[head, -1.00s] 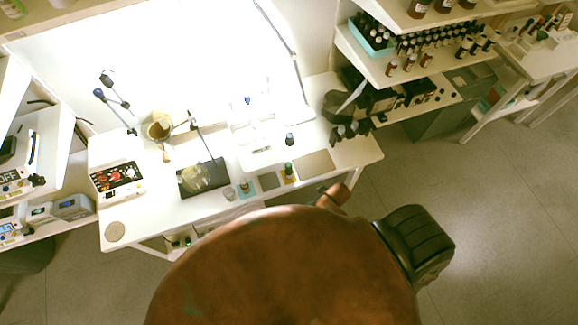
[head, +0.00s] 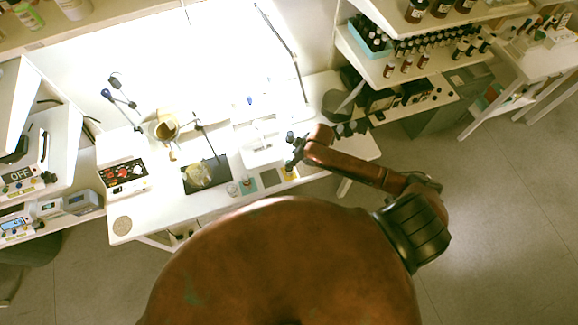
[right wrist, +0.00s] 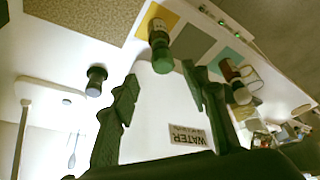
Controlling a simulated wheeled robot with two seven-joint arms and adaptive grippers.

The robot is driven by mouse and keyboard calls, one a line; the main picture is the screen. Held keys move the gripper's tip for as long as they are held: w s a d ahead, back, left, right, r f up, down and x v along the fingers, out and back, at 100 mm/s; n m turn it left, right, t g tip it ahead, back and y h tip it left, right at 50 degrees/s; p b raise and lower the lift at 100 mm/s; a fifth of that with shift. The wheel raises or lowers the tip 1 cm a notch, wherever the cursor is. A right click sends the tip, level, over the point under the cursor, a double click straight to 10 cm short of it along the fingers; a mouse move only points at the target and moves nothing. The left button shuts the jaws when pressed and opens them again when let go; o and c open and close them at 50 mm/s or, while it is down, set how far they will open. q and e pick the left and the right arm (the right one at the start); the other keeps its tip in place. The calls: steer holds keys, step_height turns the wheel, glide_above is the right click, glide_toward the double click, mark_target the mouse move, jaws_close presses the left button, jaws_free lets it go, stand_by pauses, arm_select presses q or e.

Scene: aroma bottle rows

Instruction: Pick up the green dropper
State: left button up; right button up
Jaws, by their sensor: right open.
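A small brown bottle with a dark green cap, which looks like the green dropper (right wrist: 161,52), stands on a yellow mat (right wrist: 151,15) in the right wrist view. It lies beyond the gap between my fingertips, with nothing touching it. In the head view the yellow mat (head: 290,175) shows just below my right gripper (head: 291,152), which largely hides the bottle. My right gripper is open and empty; its fingers also show in the right wrist view (right wrist: 159,80). My left gripper is not in view.
A dark-capped bottle (right wrist: 96,81) stands apart at the left of the right wrist view. A reddish bottle (right wrist: 229,70) and a glass jar (right wrist: 250,80) stand near the teal mat (right wrist: 229,56). A grey mat (right wrist: 192,43) is empty. A black tray (head: 206,175) lies further left.

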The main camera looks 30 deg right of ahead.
steer(key=x, duration=0.5)
steer(key=shift+s+a+p, duration=0.2)
steer(key=shift+p, duration=0.2)
steer(key=shift+c, duration=0.3)
steer(key=c, duration=0.7)
